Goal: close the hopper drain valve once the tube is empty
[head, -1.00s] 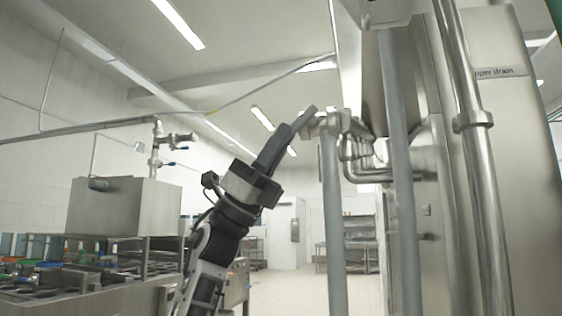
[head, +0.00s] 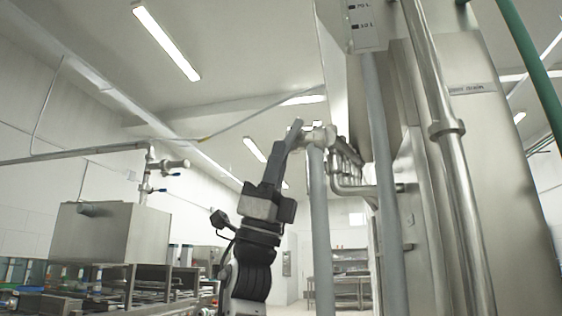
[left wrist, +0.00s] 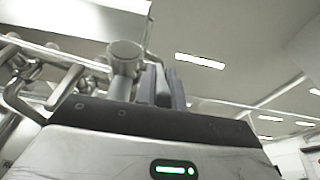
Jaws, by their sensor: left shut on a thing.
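My left gripper (head: 292,132) is raised at the pale valve fitting (head: 319,136) on the pipework beside the steel hopper housing. Its jaws are shut on a part there, which looks like the valve's handle; the fingers mostly hide it. In the left wrist view the dark fingers (left wrist: 167,84) stand upright beside a round-ended metal fitting (left wrist: 125,60). A blurred "drain" label (head: 472,88) is on the housing. A level scale (head: 366,22) marked in litres shows at the top. I cannot tell whether the tube is empty. My right gripper is out of view.
Grey vertical pipes (head: 318,230) and a thick steel pipe (head: 447,150) stand to the right of my left arm. Bent steel pipes (head: 352,185) lie behind the fitting. A steel tank (head: 108,232) and worktop are at left. Open floor shows beyond.

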